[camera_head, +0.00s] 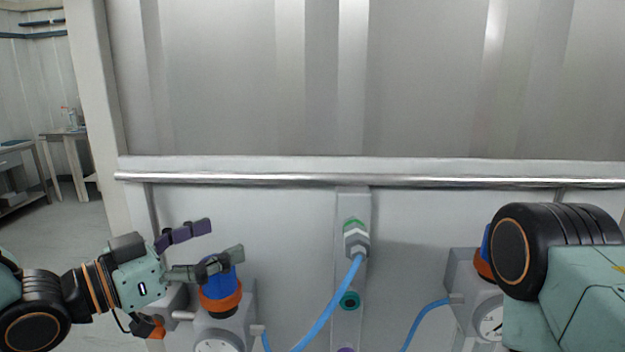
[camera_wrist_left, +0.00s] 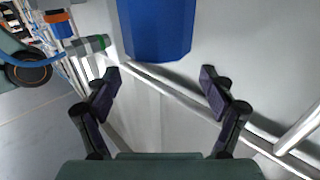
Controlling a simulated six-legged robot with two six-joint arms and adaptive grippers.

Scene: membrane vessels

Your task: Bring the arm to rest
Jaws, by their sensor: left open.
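My left gripper (camera_head: 226,240) comes in from the left in the head view, with its two fingers spread apart. It is beside a blue cap (camera_head: 221,281) on an orange collar (camera_head: 220,300), which one finger partly covers. In the left wrist view the open fingers (camera_wrist_left: 160,78) have nothing between their tips, and a large blue cylinder (camera_wrist_left: 157,28) stands just beyond them. My right arm (camera_head: 565,265) shows at the right of the head view; its gripper is out of the frame.
A steel rail (camera_head: 370,181) crosses in front of a metal panel. A blue hose (camera_head: 335,305) runs to a green and grey fitting (camera_head: 355,238) on a central post. A second gauge unit (camera_head: 462,285) is partly behind my right arm. Tables (camera_head: 63,135) stand far left.

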